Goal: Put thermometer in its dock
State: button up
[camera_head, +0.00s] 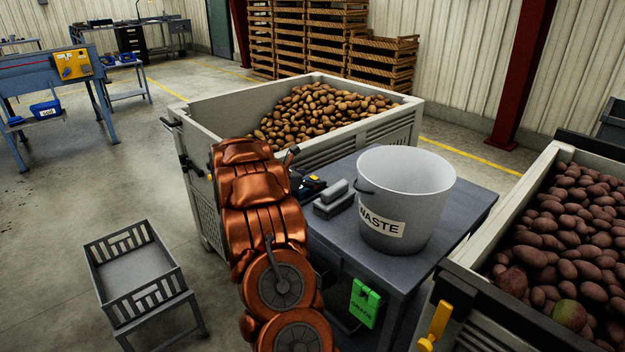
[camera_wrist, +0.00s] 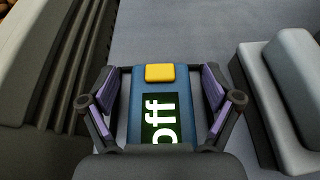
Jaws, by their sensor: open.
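The thermometer (camera_wrist: 142,111) is a blue device with a yellow button and a dark screen reading "off". In the wrist view it lies on the grey table between the fingers of my gripper (camera_wrist: 161,80). The fingers are open, one on each side of it; I cannot tell whether they touch it. In the head view a small part of the thermometer (camera_head: 314,185) shows at the table's left edge, mostly hidden by my arm. A grey stepped block (camera_head: 334,199), perhaps the dock, stands just right of it; it also shows in the wrist view (camera_wrist: 284,85).
A white bucket marked WASTE (camera_head: 405,200) stands on the table (camera_head: 462,214), right of the grey block. A potato crate (camera_head: 192,117) adjoins the table behind; another crate (camera_head: 462,270) is at right. A green box (camera_head: 364,303) hangs at the table's front.

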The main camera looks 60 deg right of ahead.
jog(key=b+v, duration=0.2)
jog(key=v, duration=0.9)
jog(key=shift+a, duration=0.2)
jog(key=shift+w, duration=0.1)
